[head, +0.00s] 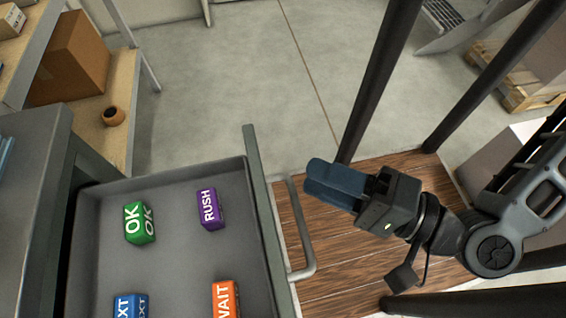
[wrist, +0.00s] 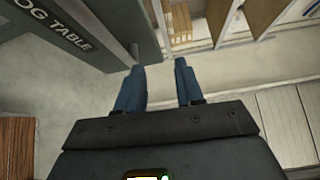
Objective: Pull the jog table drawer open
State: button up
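The jog table drawer (head: 175,260) stands pulled out at the lower left of the head view, with its inside showing. Its grey front panel (head: 262,215) carries a bar handle (head: 295,215) on the right side. My gripper (head: 313,176) is to the right of the panel, near the far end of the handle, and looks apart from it. Its two blue fingers point left and hold nothing. In the wrist view the fingers (wrist: 157,75) are spread with a gap between them. The panel (wrist: 85,30) with the lettering "OG TABLE" shows at upper left there.
Green OK (head: 139,223), purple RUSH (head: 209,208), orange WAIT (head: 226,299) and blue (head: 131,306) blocks lie in the drawer. A shelf (head: 105,95) with a cardboard box (head: 70,60) is at upper left. Dark posts (head: 380,75) rise behind my gripper. Open floor lies beyond.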

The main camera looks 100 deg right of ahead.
jog(key=shift+s+a+f, duration=0.25)
jog(key=shift+s+a, duration=0.5)
jog(key=shift+s+a+f, duration=0.2)
jog(key=shift+s+a, duration=0.55)
jog(key=shift+r+p, duration=0.1)
jog(key=shift+p, duration=0.7)
